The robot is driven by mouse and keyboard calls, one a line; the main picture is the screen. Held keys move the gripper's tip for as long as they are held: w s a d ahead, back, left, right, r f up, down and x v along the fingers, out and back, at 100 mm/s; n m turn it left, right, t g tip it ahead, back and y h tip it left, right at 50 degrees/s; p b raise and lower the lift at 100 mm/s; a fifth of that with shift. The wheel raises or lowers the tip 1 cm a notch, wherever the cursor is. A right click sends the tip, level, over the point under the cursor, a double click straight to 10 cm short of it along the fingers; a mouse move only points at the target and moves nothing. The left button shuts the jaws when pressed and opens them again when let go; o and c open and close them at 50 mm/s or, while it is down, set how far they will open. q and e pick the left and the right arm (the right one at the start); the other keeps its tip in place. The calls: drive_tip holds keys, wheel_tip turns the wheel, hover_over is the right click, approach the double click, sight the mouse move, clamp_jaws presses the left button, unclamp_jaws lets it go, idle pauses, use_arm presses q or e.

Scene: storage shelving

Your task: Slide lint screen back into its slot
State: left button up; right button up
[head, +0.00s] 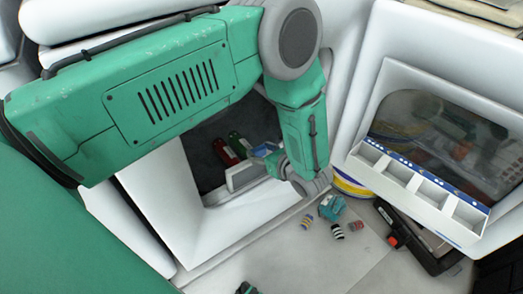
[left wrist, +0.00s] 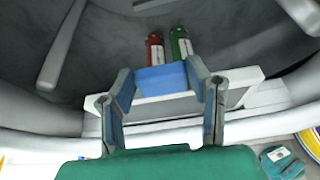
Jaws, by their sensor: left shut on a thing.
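The lint screen (head: 243,176) is a white panel with a blue part, at the dryer opening in the head view. In the left wrist view its blue part (left wrist: 162,78) sits between the fingers and its white body (left wrist: 245,82) sticks out to the right. My left gripper (left wrist: 160,85) is shut on it; in the head view the gripper (head: 284,168) is at the opening's right side. The screen is over the white lower rim (left wrist: 165,138) of the opening. The slot is hidden, so I cannot tell whether the screen touches it.
A red bottle (head: 224,152) and a green bottle (head: 238,143) lie inside the dark drum. The open door (head: 400,80) with a white divided tray (head: 398,172) is at the right. Batteries (head: 337,231), a teal item (head: 332,207) and a dark case (head: 420,240) lie below.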

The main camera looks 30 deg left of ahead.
sight(261, 170)
use_arm(q)
drive_tip(key=shift+d+f, duration=0.1)
drive_tip(key=shift+d, duration=0.05)
drive_tip(key=shift+f, duration=4.4)
drive_tip(key=o, duration=1.3)
drive_tip(key=shift+f, duration=0.1)
drive_tip(key=v, duration=1.2)
